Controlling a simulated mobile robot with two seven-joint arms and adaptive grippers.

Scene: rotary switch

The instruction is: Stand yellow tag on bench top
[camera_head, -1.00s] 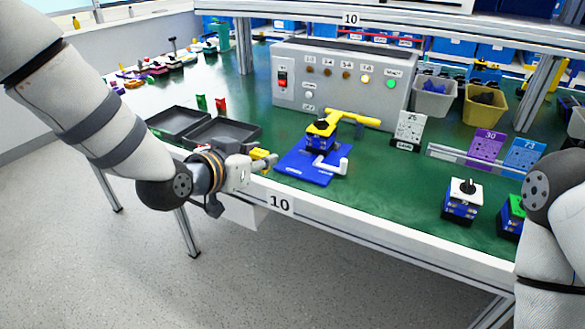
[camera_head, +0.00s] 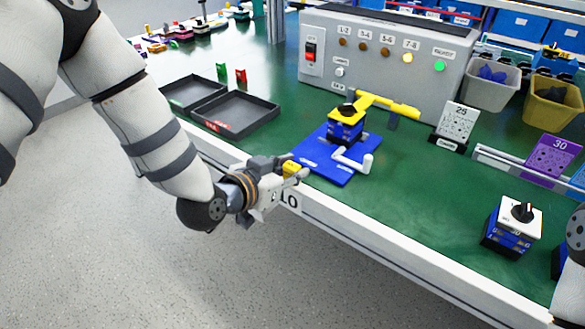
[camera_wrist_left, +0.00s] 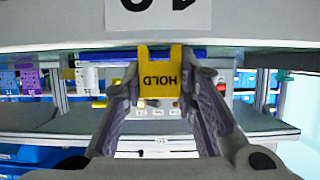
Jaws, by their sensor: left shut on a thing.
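My left gripper (camera_head: 294,171) is shut on the yellow tag (camera_head: 290,168) at the bench's front edge, just in front of the blue base plate (camera_head: 322,166). In the left wrist view the yellow tag (camera_wrist_left: 160,80) sits between both fingertips, with its word HOLD upside down. The bench top (camera_head: 425,190) is green with a pale front rail. I cannot tell whether the tag touches the bench. My right gripper is out of view; only part of that arm shows at the right edge.
A white-topped switch (camera_head: 511,225) stands right. Green surface between is clear.

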